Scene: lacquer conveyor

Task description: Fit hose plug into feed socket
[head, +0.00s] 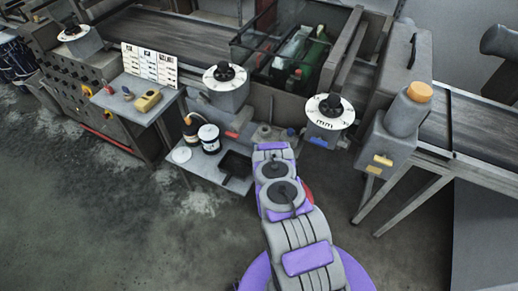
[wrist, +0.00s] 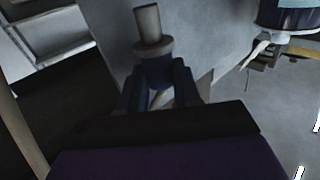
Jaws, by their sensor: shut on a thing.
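In the wrist view my gripper (wrist: 158,78) is shut on a stepped plug (wrist: 149,27). The plug has a dark blue body between the fingers, a grey collar above them and a narrower grey end pointing away from me. A plain grey surface lies behind it; I cannot tell any gap between them. In the head view my arm reaches to the front of the conveyor machine, and its links hide the gripper and plug. A grey round fitting (head: 263,132) sits just beyond the arm's end; I cannot tell if it is the feed socket.
Dial housings (head: 226,88) (head: 329,118) flank the reach area. Floor at front left is clear.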

